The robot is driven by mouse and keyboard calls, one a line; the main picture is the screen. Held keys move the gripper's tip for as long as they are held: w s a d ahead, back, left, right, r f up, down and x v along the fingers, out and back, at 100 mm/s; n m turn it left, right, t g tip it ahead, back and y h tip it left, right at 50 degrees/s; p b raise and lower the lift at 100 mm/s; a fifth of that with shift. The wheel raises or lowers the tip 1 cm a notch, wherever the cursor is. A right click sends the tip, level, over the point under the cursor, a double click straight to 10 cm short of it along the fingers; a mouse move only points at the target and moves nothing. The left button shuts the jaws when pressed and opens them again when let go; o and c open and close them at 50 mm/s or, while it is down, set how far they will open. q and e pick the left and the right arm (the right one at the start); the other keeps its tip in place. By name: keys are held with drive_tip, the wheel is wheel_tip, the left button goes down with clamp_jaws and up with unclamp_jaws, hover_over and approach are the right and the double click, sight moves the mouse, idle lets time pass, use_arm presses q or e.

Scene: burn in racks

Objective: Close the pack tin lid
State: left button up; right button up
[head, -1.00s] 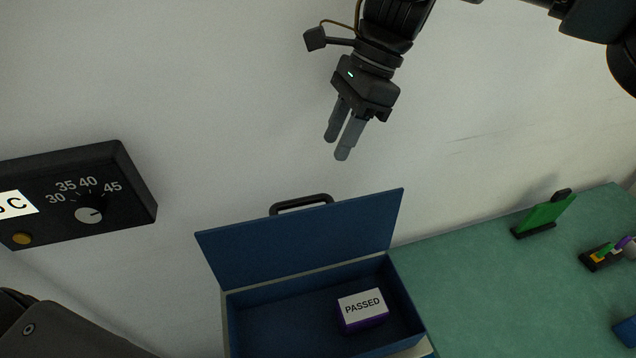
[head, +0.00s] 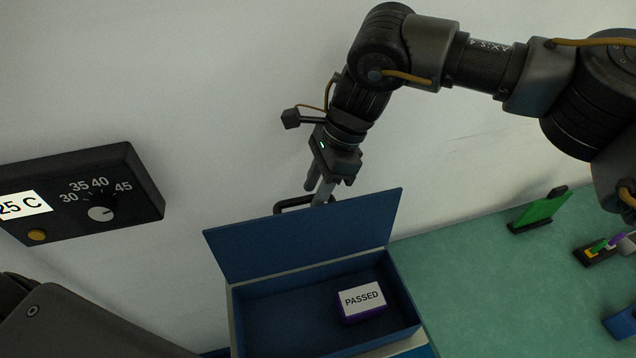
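The blue pack tin (head: 412,322) stands open at the bottom centre. Its blue lid (head: 305,238) is raised and leans back, with a black handle (head: 283,206) on its far edge. Inside the tin, at the right, lies a purple box with a white PASSED label (head: 363,300). My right gripper (head: 318,192) points down just behind the lid's top edge, at the handle. Its fingertips are partly hidden by the lid, and I cannot tell whether they touch the handle. A gap shows between its fingers. My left gripper is out of view.
A black control box with a dial (head: 101,213) is on the left. The green bench top (head: 470,290) is clear right of the tin. Farther right are a green upright plate (head: 541,210), a small holder with coloured items (head: 597,250) and a blue object (head: 622,322).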

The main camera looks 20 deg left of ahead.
clamp_jaws()
